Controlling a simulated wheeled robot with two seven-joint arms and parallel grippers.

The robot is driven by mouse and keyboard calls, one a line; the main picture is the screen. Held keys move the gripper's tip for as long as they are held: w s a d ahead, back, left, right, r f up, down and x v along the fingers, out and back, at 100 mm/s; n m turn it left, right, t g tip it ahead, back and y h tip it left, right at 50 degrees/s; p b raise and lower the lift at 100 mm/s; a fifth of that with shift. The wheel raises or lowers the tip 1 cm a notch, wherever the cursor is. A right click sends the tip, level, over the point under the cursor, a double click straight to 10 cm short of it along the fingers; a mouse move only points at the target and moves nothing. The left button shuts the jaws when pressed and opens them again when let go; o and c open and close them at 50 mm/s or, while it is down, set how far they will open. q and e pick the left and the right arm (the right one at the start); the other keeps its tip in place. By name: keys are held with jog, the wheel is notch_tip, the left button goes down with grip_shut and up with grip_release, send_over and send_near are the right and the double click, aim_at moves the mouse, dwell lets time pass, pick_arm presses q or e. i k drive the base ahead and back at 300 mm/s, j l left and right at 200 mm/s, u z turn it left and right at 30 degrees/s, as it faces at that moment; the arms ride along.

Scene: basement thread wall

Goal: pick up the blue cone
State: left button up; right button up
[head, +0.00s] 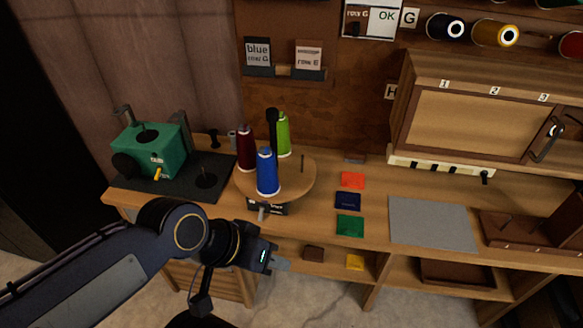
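The blue cone (267,173) is a spool of blue thread standing upright on a round wooden turntable (302,184), at its front edge. A dark red cone (245,148), a green cone (284,135) and a black cone (271,128) stand behind it on the same turntable. My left gripper (282,264) is in front of and below the bench top, apart from the blue cone. Only a short grey fingertip shows, so its opening is unclear. Nothing shows held at the tip. My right gripper is out of view.
A green machine (152,150) stands on a dark mat left of the turntable. Red, navy and green squares (350,226) and a grey mat (432,223) lie to the right. A wooden cabinet (468,125) stands at the back right. Spools (493,33) hang above.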

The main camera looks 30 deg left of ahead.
aim_at(268, 185)
jog(key=j+z, duration=0.2)
jog(key=z, duration=0.2)
jog(key=j+z, duration=0.25)
jog(key=z, duration=0.15)
jog(key=k+j+z, duration=0.1)
jog(key=z, duration=0.25)
jog(key=k+j+z, duration=0.1)
jog(key=j, duration=0.3)
jog(key=k+j+z, duration=0.1)
jog(key=k+j, duration=0.2)
jog(key=k+j+z, duration=0.1)
jog(key=j, duration=0.35)
jog(key=k+j+z, duration=0.15)
jog(key=k+j, duration=0.15)
